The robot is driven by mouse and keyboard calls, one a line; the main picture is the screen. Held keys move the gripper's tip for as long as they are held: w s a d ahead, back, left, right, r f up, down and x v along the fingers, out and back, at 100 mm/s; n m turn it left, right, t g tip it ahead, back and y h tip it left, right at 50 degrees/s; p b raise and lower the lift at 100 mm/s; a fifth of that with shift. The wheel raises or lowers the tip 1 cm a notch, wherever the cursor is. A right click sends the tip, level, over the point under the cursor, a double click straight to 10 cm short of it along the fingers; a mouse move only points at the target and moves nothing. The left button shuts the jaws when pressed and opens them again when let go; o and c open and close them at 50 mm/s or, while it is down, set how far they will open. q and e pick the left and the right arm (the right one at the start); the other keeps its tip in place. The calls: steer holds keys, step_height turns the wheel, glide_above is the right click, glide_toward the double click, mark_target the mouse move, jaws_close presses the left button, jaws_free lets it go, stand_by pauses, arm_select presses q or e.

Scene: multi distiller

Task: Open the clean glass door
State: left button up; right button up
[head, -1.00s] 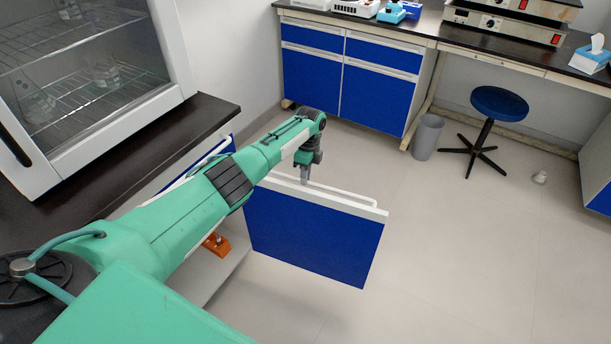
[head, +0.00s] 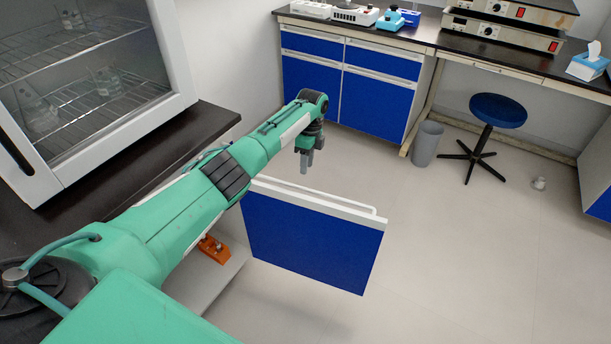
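The glass door (head: 88,75) of a white-framed cabinet is at the upper left, standing on a dark counter. The door looks shut, with a black handle (head: 14,152) on its left side. Glassware on wire racks shows through the clear pane. My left arm reaches past the cabinet to the right. My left gripper (head: 306,162) points down above the white top rail of an open blue cupboard door (head: 312,240), well away from the glass door. Its fingers are seen side-on and look close together, with nothing visible in them. My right gripper is out of view.
The blue cupboard door sticks out into the room below my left gripper. An orange object (head: 214,249) sits inside the lower cupboard. A grey bin (head: 426,145) and a blue stool (head: 498,110) stand at the right.

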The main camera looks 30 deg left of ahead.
arm_select(q)
step_height(320, 180, up, 6)
steer(key=w, duration=0.1)
steer(key=shift+w, duration=0.15)
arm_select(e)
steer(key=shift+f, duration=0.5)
arm_select(q)
steer(key=shift+a, duration=0.1)
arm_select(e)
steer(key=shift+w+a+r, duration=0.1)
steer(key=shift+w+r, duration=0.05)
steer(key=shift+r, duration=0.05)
